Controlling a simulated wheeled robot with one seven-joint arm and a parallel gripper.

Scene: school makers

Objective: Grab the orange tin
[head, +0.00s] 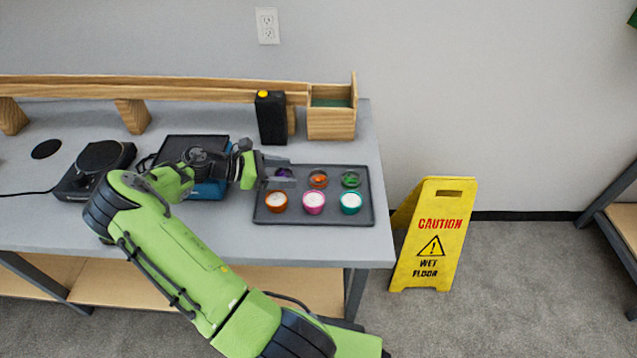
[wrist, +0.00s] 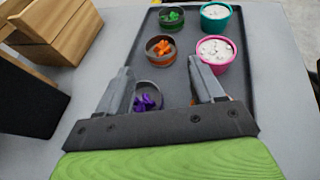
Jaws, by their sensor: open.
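An orange tin (head: 276,203) with white contents stands at the front left of a dark tray (head: 340,218). In the wrist view it is almost wholly hidden behind the right finger. A brownish bowl with orange pieces (head: 317,178) stands in the back row; it also shows in the wrist view (wrist: 160,52), beyond the gap between my fingertips. My gripper (head: 288,177) is open and empty over the tray's left part. A bowl with purple pieces (wrist: 148,98) shows between the fingers.
A pink tin (head: 313,204), a teal tin (head: 351,204) and a bowl with green pieces (head: 351,180) share the tray. A black box (head: 271,118) and a wooden bin (head: 331,122) stand behind it. A yellow caution sign (head: 435,235) stands on the floor.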

